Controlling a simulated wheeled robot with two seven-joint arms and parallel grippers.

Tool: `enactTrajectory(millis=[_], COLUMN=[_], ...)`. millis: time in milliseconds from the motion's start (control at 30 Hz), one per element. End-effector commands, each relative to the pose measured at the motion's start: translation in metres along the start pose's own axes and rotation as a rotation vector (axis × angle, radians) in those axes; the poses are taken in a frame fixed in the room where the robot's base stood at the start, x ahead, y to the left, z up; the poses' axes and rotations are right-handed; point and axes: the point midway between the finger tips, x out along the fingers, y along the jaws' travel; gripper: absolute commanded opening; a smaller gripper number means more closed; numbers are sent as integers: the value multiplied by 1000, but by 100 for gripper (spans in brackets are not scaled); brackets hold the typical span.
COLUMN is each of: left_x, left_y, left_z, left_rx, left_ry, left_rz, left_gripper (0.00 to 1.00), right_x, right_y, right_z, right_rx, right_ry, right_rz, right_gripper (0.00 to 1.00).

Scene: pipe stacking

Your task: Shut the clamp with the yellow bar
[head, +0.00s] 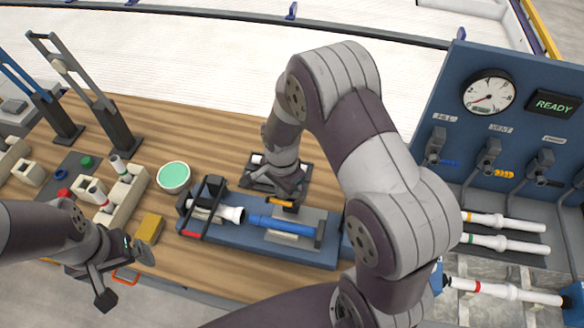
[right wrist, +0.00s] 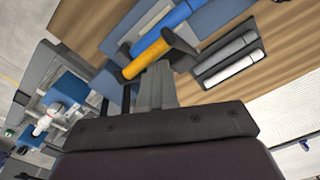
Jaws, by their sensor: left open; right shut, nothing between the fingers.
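The yellow bar (head: 282,203) of the clamp shows just under my right gripper (head: 287,188) in the head view. In the right wrist view the yellow bar (right wrist: 147,58) lies across, just beyond the tips of the shut, empty fingers (right wrist: 157,75). They look close to it; I cannot tell whether they touch. A blue pipe (head: 283,226) lies on the blue base (head: 232,240) next to the bar. A white pipe (head: 212,210) lies left of it, at a dark frame with a red bar (head: 191,234). My left gripper (head: 125,275) is open and empty at the lower left.
A green-topped round container (head: 173,177) and a yellow block (head: 150,226) stand left of the base. A beige rack (head: 124,198) holds small fittings. A blue panel (head: 510,130) with a gauge stands at right, above several white pipes (head: 505,243). My right arm covers the middle.

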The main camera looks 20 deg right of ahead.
Motion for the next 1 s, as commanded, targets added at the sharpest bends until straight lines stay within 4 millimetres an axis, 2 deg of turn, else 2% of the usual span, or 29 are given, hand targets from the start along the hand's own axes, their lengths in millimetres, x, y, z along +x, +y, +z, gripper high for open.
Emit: enactTrajectory(millis=[300, 733, 1000], left_x=[4, 4, 10], left_y=[0, 0, 0], left_z=[0, 1, 1], left_rx=[0, 0, 0], left_ry=[0, 0, 0], left_rz=[0, 0, 0], left_gripper=[96, 96, 96], right_x=[10, 12, 23], right_y=[10, 11, 18], right_z=[16, 19, 32], right_rx=[-1, 0, -1], right_ry=[-1, -1, -1], right_rz=[2, 1, 2], right_gripper=[0, 0, 0])
